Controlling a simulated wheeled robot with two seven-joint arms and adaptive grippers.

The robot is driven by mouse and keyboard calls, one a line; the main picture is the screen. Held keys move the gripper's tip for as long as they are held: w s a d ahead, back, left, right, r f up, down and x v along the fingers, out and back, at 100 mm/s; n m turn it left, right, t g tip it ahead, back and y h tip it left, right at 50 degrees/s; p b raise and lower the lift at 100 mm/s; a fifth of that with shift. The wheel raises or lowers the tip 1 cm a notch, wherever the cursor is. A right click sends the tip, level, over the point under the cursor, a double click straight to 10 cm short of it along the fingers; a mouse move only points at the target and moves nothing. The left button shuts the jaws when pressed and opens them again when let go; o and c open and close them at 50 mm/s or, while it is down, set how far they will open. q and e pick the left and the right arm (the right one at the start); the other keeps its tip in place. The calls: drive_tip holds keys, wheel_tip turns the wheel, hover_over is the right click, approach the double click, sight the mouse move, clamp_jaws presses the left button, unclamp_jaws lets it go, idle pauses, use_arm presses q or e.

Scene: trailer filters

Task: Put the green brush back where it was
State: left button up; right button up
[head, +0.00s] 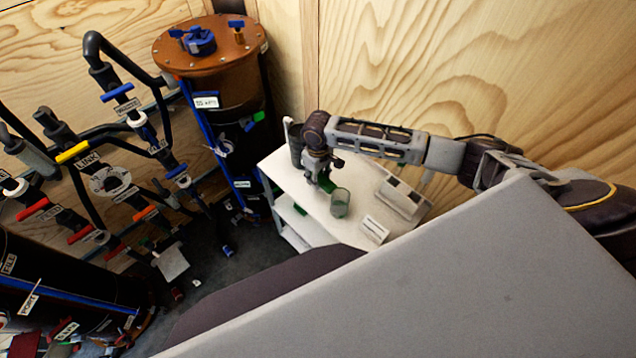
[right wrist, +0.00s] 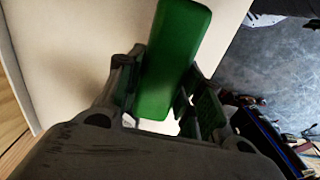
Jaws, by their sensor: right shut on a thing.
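The green brush (right wrist: 176,55) lies between the two fingers of my right gripper (right wrist: 166,100) in the right wrist view. In the head view the right gripper (head: 318,170) is shut on the green brush (head: 328,186), above the white shelf top (head: 318,202). The brush looks small here and is partly hidden by the gripper. I cannot tell whether it touches the shelf top. My left gripper is not in view.
A clear greenish cup (head: 340,203) stands just right of the brush. A white label card (head: 374,228) and a pale box-like holder (head: 402,198) are farther right. A dark cylinder (head: 294,142) stands at the back left corner. A brown-topped tank (head: 210,48) and pipes are left.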

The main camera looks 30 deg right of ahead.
drive_tip(key=shift+f, duration=1.85)
drive_tip(key=shift+f, duration=0.1)
drive_tip(key=o, duration=0.9)
drive_tip(key=shift+r+b, duration=0.35)
drive_tip(key=shift+r, duration=5.8)
